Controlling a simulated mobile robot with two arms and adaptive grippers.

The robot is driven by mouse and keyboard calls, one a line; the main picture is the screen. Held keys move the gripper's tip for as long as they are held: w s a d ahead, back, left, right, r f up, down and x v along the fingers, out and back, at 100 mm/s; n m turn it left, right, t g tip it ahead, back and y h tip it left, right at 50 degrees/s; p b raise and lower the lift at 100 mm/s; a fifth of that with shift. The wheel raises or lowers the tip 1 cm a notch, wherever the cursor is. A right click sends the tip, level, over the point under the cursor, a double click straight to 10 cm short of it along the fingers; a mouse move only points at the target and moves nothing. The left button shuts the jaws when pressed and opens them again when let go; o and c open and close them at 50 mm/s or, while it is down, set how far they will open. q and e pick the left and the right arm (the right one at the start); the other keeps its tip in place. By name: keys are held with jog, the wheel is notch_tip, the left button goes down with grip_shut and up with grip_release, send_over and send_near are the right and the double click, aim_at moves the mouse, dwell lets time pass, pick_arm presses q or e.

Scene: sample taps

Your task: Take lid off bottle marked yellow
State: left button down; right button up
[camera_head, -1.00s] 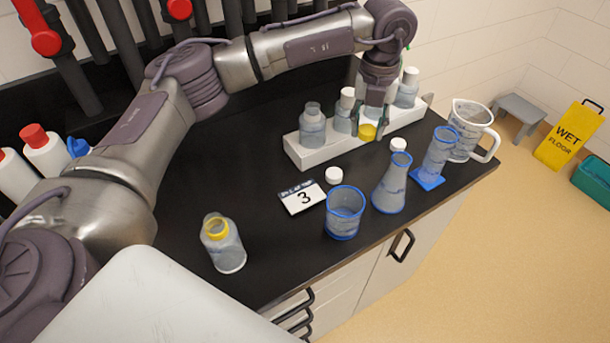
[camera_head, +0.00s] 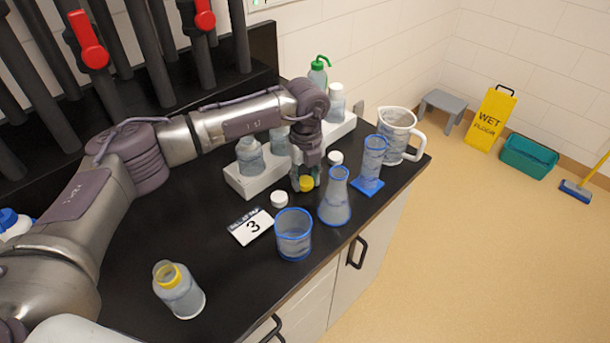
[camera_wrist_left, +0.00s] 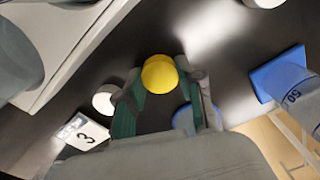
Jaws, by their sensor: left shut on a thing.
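The bottle marked yellow (camera_head: 179,290) stands upright at the counter's near left, with a yellow ring round its open neck and no lid on it. The yellow lid (camera_head: 306,184) is well away from it, low over the counter in front of the white rack. My left gripper (camera_head: 306,180) is shut on this lid. In the left wrist view the yellow lid (camera_wrist_left: 160,74) sits at the tips of the green-padded fingers (camera_wrist_left: 158,88). I cannot tell whether the lid touches the counter. My right gripper is not in view.
A white rack (camera_head: 252,185) with bottles stands behind the lid. White lids (camera_head: 279,199) (camera_head: 335,157) lie nearby. A blue-rimmed beaker (camera_head: 294,235), a flask (camera_head: 336,197), a cylinder (camera_head: 371,165) and a jug (camera_head: 398,135) line the right side. A card marked 3 (camera_head: 251,227) lies left of the beaker.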

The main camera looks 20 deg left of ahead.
pick_arm(q)
jog(key=shift+f, duration=0.15)
jog(key=shift+f, duration=0.1)
jog(key=c, duration=0.7)
grip_release()
